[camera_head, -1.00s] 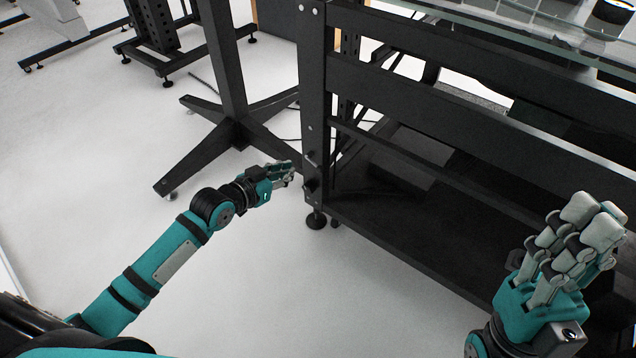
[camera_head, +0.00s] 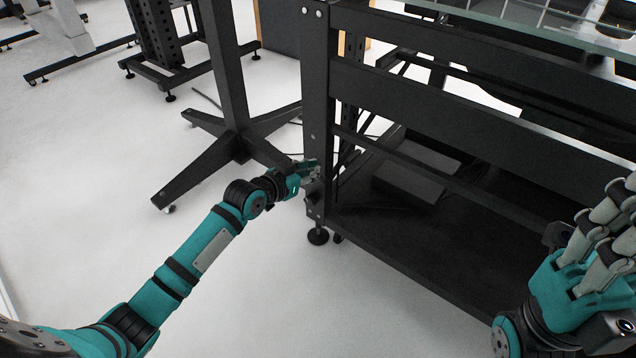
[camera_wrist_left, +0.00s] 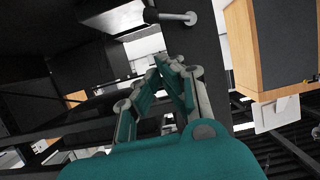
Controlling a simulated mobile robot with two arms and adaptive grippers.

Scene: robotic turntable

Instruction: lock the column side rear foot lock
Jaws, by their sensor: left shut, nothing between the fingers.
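My right gripper (camera_head: 612,215) is partly cut off at the right edge.
A black column (camera_head: 226,75) on spread feet stands left of the post. One foot runs behind my left gripper. The frame's crossbars (camera_head: 440,110) and bottom shelf (camera_head: 400,235) fill the right. The pale floor (camera_head: 90,210) at left is clear.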

